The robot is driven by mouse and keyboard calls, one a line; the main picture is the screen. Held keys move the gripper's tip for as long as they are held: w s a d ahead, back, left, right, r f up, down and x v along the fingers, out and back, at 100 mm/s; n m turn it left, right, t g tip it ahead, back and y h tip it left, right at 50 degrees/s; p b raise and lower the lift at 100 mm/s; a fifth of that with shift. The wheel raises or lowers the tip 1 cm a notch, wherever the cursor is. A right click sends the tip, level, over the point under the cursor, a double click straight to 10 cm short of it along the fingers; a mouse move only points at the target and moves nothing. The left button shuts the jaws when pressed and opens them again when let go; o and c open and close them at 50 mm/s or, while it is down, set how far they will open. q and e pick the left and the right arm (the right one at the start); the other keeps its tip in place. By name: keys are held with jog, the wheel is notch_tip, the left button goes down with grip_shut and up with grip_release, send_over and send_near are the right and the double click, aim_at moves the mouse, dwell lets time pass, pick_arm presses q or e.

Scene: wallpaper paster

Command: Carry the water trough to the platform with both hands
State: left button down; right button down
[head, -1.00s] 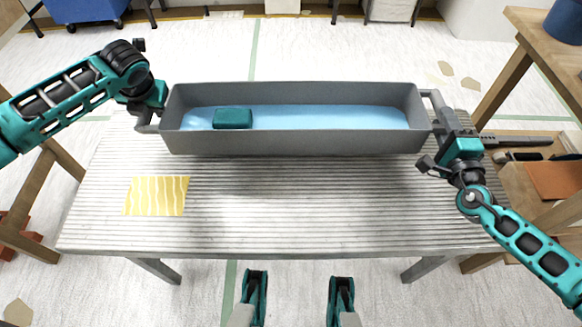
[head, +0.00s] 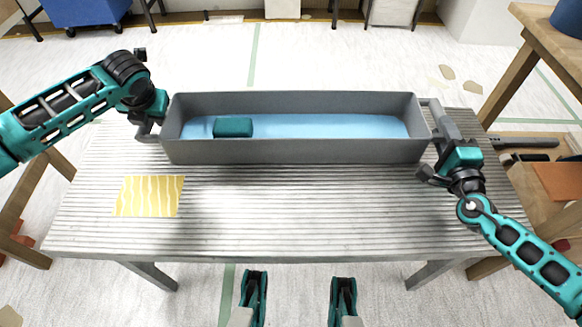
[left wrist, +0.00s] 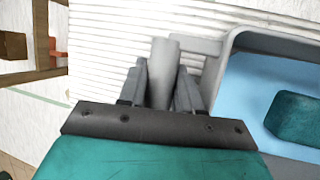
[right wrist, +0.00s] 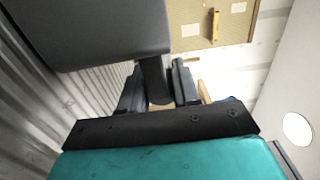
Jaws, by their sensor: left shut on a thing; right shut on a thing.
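The water trough (head: 300,152) is a long grey open box with blue water (head: 320,125) inside and a teal block (head: 233,127) at its left part. It looks level over the far half of the ribbed grey platform (head: 300,220); I cannot tell whether it touches it. My left gripper (head: 146,130) is shut on the left handle, a grey bar between the fingers in the left wrist view (left wrist: 163,75). My right gripper (head: 440,150) is shut on the right handle; the right wrist view shows the bar (right wrist: 157,80) between the fingers beside the trough's end (right wrist: 100,30).
A yellow wavy-patterned sheet (head: 149,196) lies on the platform's left part. The platform's front half is otherwise bare. A wooden table (head: 530,30) with a blue bucket stands at right. A blue bin (head: 85,10) stands at the back left.

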pick_arm(q)
jog(key=shift+w+d+r, duration=0.1)
jog(key=shift+d, duration=0.1)
pick_arm(e)
jog(key=shift+a+r, duration=0.15)
pick_arm(q)
jog(key=c, duration=1.2)
grip_release()
pick_arm(e)
jog(key=c, duration=1.3)
grip_release()
jog(key=shift+f, duration=0.2)
pick_arm(q)
jog(key=o, duration=0.4)
jog(key=shift+a, duration=0.1)
pick_arm(e)
jog(key=o, duration=0.5)
jog(key=shift+r, duration=0.1)
jog(key=shift+r, duration=0.2)
jog(key=shift+s, duration=0.1)
pick_arm(q)
jog(key=v, duration=1.2)
pick_arm(e)
jog(key=s, duration=0.4)
jog(key=s+d, duration=0.1)
jog(key=s, duration=0.6)
jog(key=shift+s+d, duration=0.2)
jog(key=shift+s, duration=0.2)
